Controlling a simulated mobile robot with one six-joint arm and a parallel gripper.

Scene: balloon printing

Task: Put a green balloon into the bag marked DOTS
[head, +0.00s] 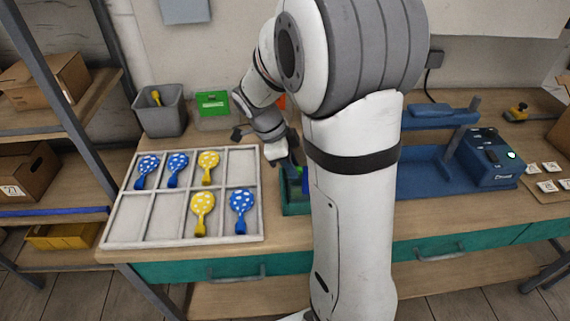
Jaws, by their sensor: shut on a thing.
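My gripper (284,158) is low over a small teal bin (293,204), left of my large arm link. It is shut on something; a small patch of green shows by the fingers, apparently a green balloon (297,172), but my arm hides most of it. Some blue also shows in the bin. A white sectioned tray (252,212) left of the bin holds blue and yellow dotted balloons, such as a yellow one (202,207) and a blue one (240,204). I cannot make out any bag marked DOTS.
A grey bin (160,115) holding something yellow and a green container (212,104) stand at the back. An orange thing is partly hidden behind my arm. A blue machine (488,165) stands right. Several tray sections are empty. Shelves with boxes (48,82) are left.

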